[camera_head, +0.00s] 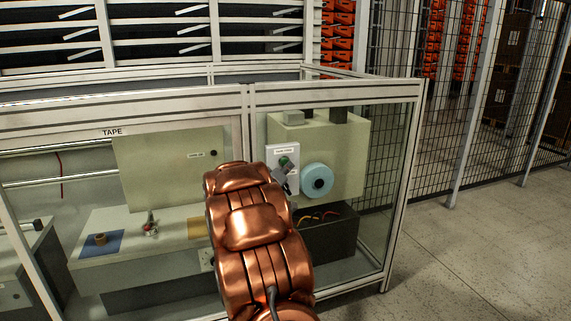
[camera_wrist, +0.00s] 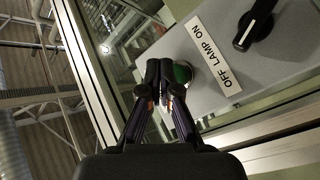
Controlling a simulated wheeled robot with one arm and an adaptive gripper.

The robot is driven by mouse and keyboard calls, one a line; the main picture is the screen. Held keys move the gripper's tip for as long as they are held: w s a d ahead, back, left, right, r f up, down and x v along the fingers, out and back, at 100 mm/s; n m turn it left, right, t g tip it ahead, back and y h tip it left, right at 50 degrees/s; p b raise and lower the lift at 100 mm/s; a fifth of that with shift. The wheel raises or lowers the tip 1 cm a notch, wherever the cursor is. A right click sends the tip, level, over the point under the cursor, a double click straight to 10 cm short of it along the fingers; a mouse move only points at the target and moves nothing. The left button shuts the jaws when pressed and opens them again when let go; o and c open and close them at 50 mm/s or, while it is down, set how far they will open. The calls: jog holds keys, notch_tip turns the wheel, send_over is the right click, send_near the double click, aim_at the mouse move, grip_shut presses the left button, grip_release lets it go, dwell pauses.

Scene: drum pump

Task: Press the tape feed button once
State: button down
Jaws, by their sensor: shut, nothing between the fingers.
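A green round button (camera_head: 284,161) sits on a pale control box (camera_head: 293,152) with a small label too small to read in the head view. In the wrist view, a green button (camera_wrist: 184,73) shows just behind and right of the fingertips, partly hidden by them. My gripper (camera_head: 285,179) is at the front of the box, just below the green button; my copper arm hides part of the view. In the wrist view my gripper (camera_wrist: 161,66) is shut and empty, its tips over the button's edge. I cannot tell whether they touch it.
A black rotary knob (camera_wrist: 255,24) and an "OFF LAMP ON" label (camera_wrist: 214,53) sit beside the button. A blue roll (camera_head: 317,180) is right of the box. A framed enclosure with a post (camera_head: 403,185) surrounds this. Free floor (camera_head: 480,240) lies right.

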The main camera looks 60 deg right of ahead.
jog(key=shift+w+d+r+p, duration=0.1)
jog(key=shift+w+d+p, duration=0.15)
jog(key=shift+p, duration=0.55)
jog(key=shift+w+d+p, duration=0.25)
jog(key=shift+w+p, duration=0.2)
jog(key=shift+p, duration=0.3)
dwell(1.3)
dwell(0.3)
jog(key=shift+s+a, duration=0.5)
jog(key=shift+s, duration=0.2)
jog(key=shift+s+a, duration=0.75)
jog(key=shift+s, duration=0.3)
jog(key=shift+s+a, duration=0.7)
jog(key=shift+s, duration=0.3)
